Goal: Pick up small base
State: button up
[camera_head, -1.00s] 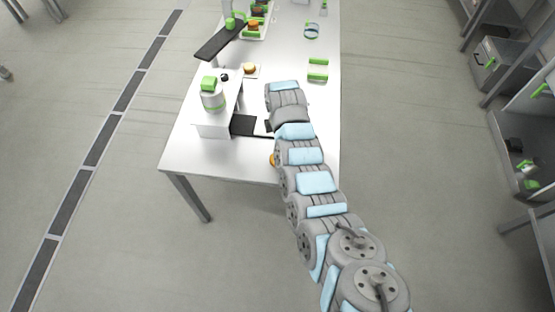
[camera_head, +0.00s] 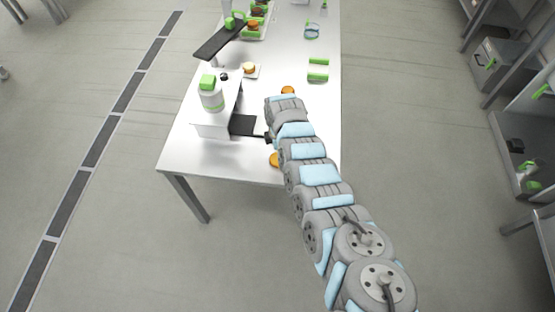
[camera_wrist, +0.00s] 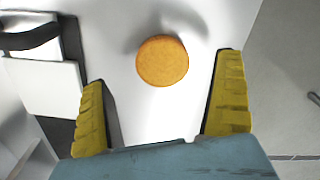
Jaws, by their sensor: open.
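A flat round orange disc, which looks like the small base (camera_wrist: 162,60), lies on the white table in the wrist view. It sits ahead of and between the yellow fingers of my gripper (camera_wrist: 163,75), which are spread wide with nothing between them. In the head view two orange rounds lie on the table by my arm, one beyond it (camera_head: 288,90) and one partly covered by it near the front edge (camera_head: 275,160). I cannot tell which one the wrist view shows. My arm hides most of my gripper there.
A white machine (camera_head: 212,122) with a black plate (camera_head: 243,125) stands left of my arm. A green-lidded jar (camera_head: 211,95) is on it. Behind are a small plate with an orange round (camera_head: 249,68) and a green-and-white block (camera_head: 318,70).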

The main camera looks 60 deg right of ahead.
jog(key=f+b, duration=0.1)
jog(key=f, duration=0.2)
jog(key=shift+w+a+f+b, duration=0.15)
jog(key=shift+w+a+b, duration=0.05)
jog(key=shift+b, duration=0.15)
jog(key=shift+s+f, duration=0.15)
jog(key=shift+f, duration=0.25)
jog(key=c, duration=0.9)
jog(key=shift+r, duration=0.1)
